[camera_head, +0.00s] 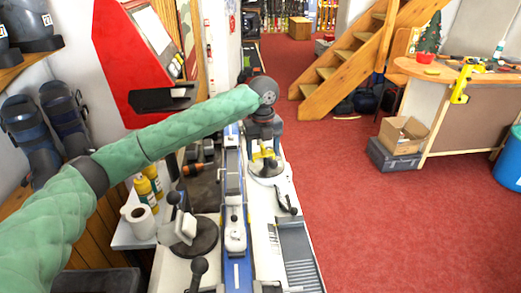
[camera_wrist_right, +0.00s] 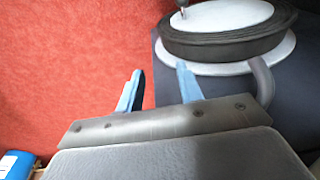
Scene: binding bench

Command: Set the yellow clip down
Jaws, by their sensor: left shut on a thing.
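In the head view my left arm reaches in from the left in a green padded sleeve and bends down at the wrist over the bench. My left gripper (camera_head: 264,149) points down and is shut on the small yellow clip (camera_head: 267,155). The fingers partly hide the clip. It is over a round white plate (camera_head: 262,172) on the bench; I cannot tell whether it touches. In the right wrist view my right gripper (camera_wrist_right: 159,88) has its two blue fingers apart with nothing between them.
In the right wrist view a round black-and-white disc (camera_wrist_right: 226,42) lies beyond the fingers.

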